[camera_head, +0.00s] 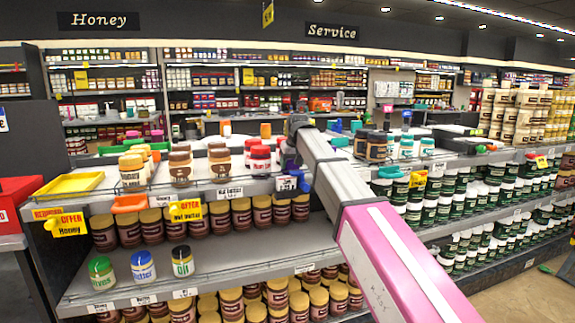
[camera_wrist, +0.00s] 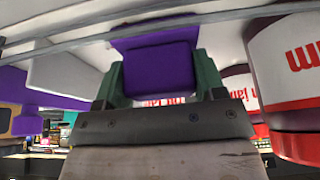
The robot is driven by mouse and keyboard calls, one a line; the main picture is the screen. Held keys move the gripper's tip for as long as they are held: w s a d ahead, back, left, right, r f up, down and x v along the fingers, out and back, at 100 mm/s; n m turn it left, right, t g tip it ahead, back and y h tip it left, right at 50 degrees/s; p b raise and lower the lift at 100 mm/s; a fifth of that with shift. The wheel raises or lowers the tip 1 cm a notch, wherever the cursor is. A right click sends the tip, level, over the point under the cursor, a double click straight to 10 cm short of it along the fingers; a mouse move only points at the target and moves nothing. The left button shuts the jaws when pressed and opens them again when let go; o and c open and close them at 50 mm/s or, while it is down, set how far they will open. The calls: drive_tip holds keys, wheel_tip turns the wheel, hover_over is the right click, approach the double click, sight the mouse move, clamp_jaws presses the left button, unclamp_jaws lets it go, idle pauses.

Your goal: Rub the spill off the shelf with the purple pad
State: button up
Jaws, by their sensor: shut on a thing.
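The purple pad (camera_wrist: 160,70) is between the two green fingers of my gripper (camera_wrist: 158,82) in the wrist view. My gripper is shut on it. In the head view my arm reaches over the upper shelf (camera_head: 222,190), and its end is beside the red-lidded jam jars (camera_head: 260,160); the gripper there is small and partly hidden. In the wrist view a jam jar (camera_wrist: 290,75) stands close on the right, its lettering upside down. I cannot make out the spill in either view; jars and my arm cover part of the shelf.
Brown-lidded jars (camera_head: 180,166) stand left of the jam jars. A yellow tray (camera_head: 70,184) lies at the shelf's left end. Dark and teal-lidded jars (camera_head: 377,146) stand right of my arm. The lower shelf (camera_head: 225,262) has bare room beside three small jars (camera_head: 143,267).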

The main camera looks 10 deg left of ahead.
drive_tip(key=shift+w+d+f, duration=0.1)
drive_tip(key=shift+w+d, duration=0.4)
drive_tip(key=shift+d, duration=0.35)
drive_tip(key=shift+w+d, duration=0.55)
drive_tip(key=shift+d, duration=0.35)
drive_tip(key=shift+w+d+f, duration=0.1)
drive_tip(key=shift+w+d, duration=0.4)
drive_tip(key=shift+d, duration=0.35)
drive_tip(key=shift+a, duration=0.1)
drive_tip(key=shift+s+a+r, duration=0.1)
drive_tip(key=shift+s+a, duration=0.3)
drive_tip(key=shift+a, duration=0.2)
drive_tip(key=shift+s+a+r, duration=0.1)
drive_tip(key=shift+s+a, duration=0.3)
drive_tip(key=shift+a, duration=0.2)
drive_tip(key=shift+s+a+f, duration=0.1)
drive_tip(key=shift+s+a, duration=0.35)
drive_tip(key=shift+a, duration=0.2)
drive_tip(key=shift+s+a+f, duration=0.1)
drive_tip(key=shift+s+a, duration=0.3)
drive_tip(key=shift+a, duration=0.25)
